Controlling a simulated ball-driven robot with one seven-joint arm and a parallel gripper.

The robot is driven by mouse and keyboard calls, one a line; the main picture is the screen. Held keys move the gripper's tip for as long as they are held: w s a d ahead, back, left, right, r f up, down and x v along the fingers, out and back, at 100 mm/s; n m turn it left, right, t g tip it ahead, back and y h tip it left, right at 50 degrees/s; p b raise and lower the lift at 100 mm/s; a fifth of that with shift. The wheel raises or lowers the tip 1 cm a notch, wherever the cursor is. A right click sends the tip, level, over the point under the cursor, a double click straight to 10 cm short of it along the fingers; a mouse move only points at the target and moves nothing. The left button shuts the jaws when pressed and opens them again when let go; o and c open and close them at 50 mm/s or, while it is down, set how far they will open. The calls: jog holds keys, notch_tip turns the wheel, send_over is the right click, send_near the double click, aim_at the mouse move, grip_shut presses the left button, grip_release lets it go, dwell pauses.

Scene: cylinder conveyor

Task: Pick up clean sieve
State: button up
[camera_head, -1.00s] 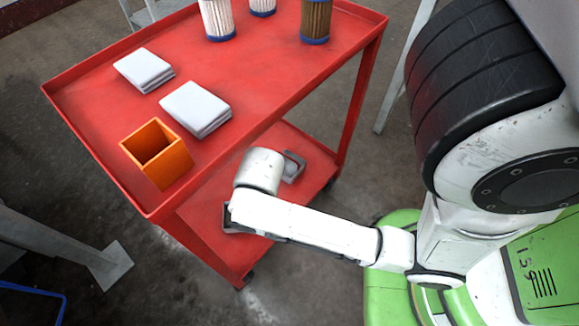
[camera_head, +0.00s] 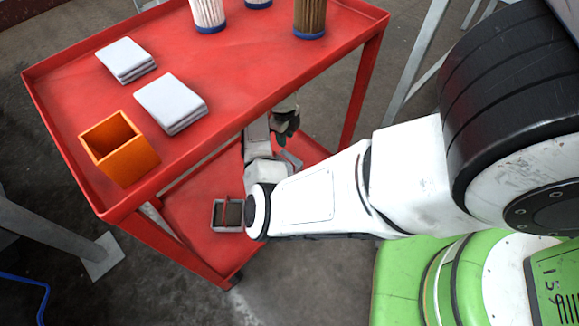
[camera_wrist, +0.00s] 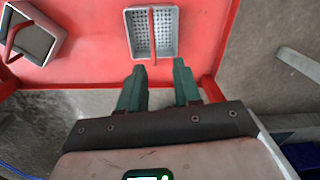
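In the wrist view, the clean sieve (camera_wrist: 169,42) is a light grey tray with a perforated bottom and a red handle bar across its middle. It lies on the red lower shelf (camera_wrist: 90,60). My gripper (camera_wrist: 160,70) is open and empty, its two green fingers apart and pointing toward the sieve's near edge, short of the handle. In the head view, my gripper (camera_head: 287,122) is partly hidden at the cart's upper-tray edge, above the lower shelf. The clean sieve (camera_head: 292,160) shows there only as a grey corner behind my arm.
A second sieve (camera_head: 228,215) with a brown inside lies on the lower shelf; it also shows in the wrist view (camera_wrist: 30,38). The upper tray (camera_head: 235,90) holds an orange box (camera_head: 120,152), folded white cloths (camera_head: 170,103) and several filter cylinders (camera_head: 310,16). Cart legs (camera_head: 362,85) stand close by.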

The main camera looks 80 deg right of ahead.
aim_at(284, 157)
jog(key=shift+w+a+f+m+y, duration=0.2)
jog(key=shift+a+f+m+y, duration=0.15)
jog(key=shift+f+m, duration=0.3)
notch_tip(284, 157, down, 5)
jog(key=b, duration=0.2)
jog(key=shift+s+f+b, duration=0.1)
jog(key=shift+f+b, duration=0.05)
jog(key=shift+b, duration=0.15)
notch_tip(284, 157, down, 5)
jog(key=b, duration=0.3)
jog(key=shift+f, duration=0.2)
jog(key=shift+r, duration=0.1)
jog(key=shift+c, duration=0.5)
grip_shut()
